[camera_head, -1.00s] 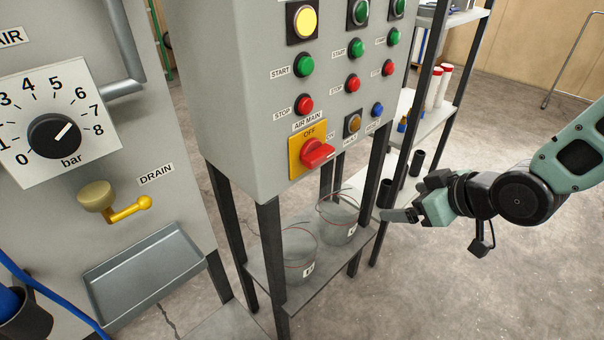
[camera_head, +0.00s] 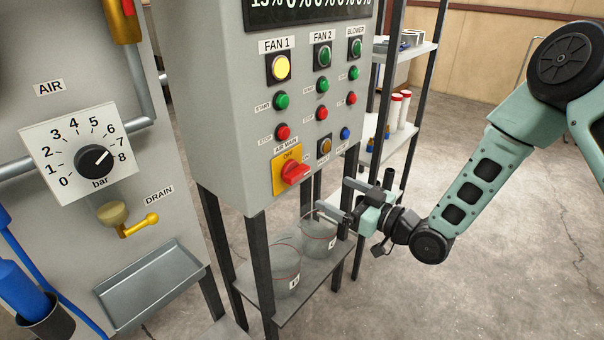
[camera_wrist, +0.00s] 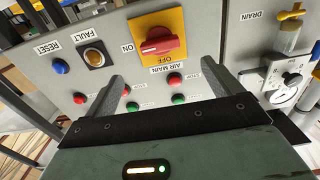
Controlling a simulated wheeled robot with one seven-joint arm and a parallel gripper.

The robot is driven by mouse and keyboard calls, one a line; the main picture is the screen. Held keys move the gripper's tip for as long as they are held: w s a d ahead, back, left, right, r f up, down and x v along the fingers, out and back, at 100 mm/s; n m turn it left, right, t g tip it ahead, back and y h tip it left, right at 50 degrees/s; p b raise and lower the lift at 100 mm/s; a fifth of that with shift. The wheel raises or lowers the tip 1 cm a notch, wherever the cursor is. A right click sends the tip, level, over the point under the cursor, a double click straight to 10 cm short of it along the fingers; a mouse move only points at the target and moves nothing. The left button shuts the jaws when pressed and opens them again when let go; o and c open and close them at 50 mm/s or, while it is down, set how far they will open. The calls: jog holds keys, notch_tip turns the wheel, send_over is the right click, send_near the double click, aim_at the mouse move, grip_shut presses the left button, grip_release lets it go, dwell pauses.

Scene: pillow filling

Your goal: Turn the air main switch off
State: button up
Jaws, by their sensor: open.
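The air main switch has a red knob (camera_head: 295,173) on a yellow plate (camera_head: 280,183) at the lower front of the grey control box. OFF is printed at the plate's top. In the wrist view the red knob (camera_wrist: 160,45) shows upside down, lying sideways along the line of the ON label (camera_wrist: 128,48). My gripper (camera_head: 333,195) is open and empty, to the right of and a little below the switch, apart from it. In the wrist view my gripper's fingers (camera_wrist: 161,70) stand apart, with the knob seen beyond and between them.
Green start and red stop buttons (camera_head: 283,132) sit above the switch, with an amber fault button (camera_head: 325,145) and a blue reset button (camera_head: 345,133) to its right. Clear buckets (camera_head: 318,238) stand on the shelf below. A pressure dial (camera_head: 94,158) and a metal tray (camera_head: 150,285) are at left.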

aim_at(302, 177)
jog(key=p+x, duration=0.2)
jog(key=x, duration=0.9)
jog(key=shift+w+a+p, duration=0.1)
jog(key=shift+w+p, duration=0.05)
jog(key=shift+p, duration=0.2)
jog(key=shift+c, duration=0.3)
jog(key=c, duration=0.9)
